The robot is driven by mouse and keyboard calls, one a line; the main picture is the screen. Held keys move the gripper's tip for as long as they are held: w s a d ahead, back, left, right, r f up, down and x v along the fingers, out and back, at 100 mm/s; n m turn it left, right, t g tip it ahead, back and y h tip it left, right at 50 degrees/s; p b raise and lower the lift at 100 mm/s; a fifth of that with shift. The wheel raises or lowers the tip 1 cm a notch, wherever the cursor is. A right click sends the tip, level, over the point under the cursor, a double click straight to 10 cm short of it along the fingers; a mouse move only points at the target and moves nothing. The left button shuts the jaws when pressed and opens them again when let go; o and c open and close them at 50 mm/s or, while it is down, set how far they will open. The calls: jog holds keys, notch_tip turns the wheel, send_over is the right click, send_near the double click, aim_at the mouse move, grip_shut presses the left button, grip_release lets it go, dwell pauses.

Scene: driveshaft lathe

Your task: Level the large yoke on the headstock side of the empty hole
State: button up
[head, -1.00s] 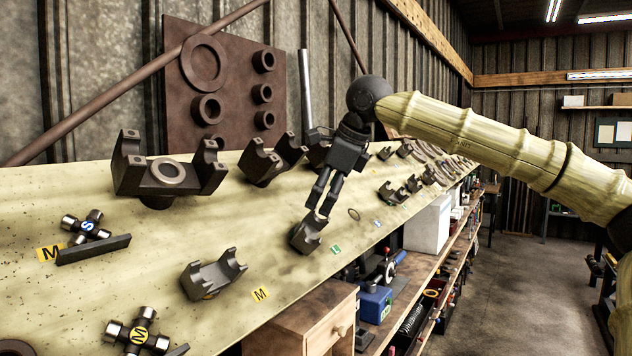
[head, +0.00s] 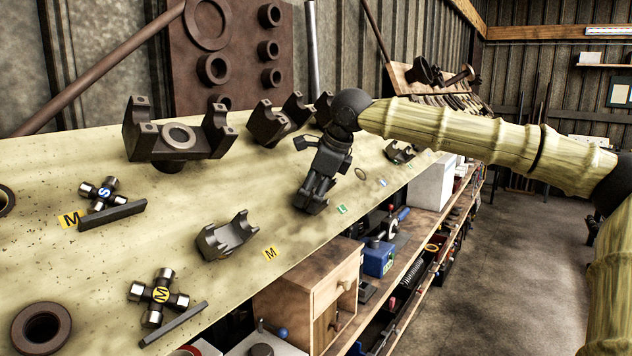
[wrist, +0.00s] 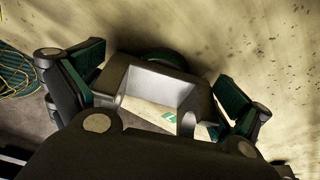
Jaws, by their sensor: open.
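My gripper (head: 308,204) is low over the sloped bench top, at a dark grey yoke near a green L label (head: 341,209). In the wrist view the yoke (wrist: 128,78) lies between my open fingers (wrist: 160,85). The left and right finger pads are beside it, and I cannot tell whether they touch it. The green label (wrist: 169,115) shows through the yoke's opening. In the head view my gripper mostly hides this yoke, so its tilt is hard to judge.
Another yoke (head: 228,236) sits to the left by a yellow M label (head: 271,253). A larger yoke (head: 178,140) stands behind it. Crosses (head: 161,293) and bars lie at left. A wooden drawer box (head: 318,290) is below the front edge.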

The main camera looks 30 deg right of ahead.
jog(key=shift+d+f, duration=0.1)
jog(key=shift+d, duration=0.1)
jog(key=shift+a, duration=0.1)
jog(key=c, duration=1.7)
jog(key=shift+r, duration=0.2)
jog(key=shift+c, duration=0.5)
jog(key=shift+r+p, duration=0.1)
jog(key=shift+p, duration=0.4)
jog(key=shift+m+y+p, duration=0.5)
jog(key=shift+m+p, duration=0.3)
jog(key=shift+m, duration=0.7)
jog(key=shift+m+g+p, duration=0.3)
jog(key=shift+m, duration=0.4)
jog(key=shift+f, duration=0.3)
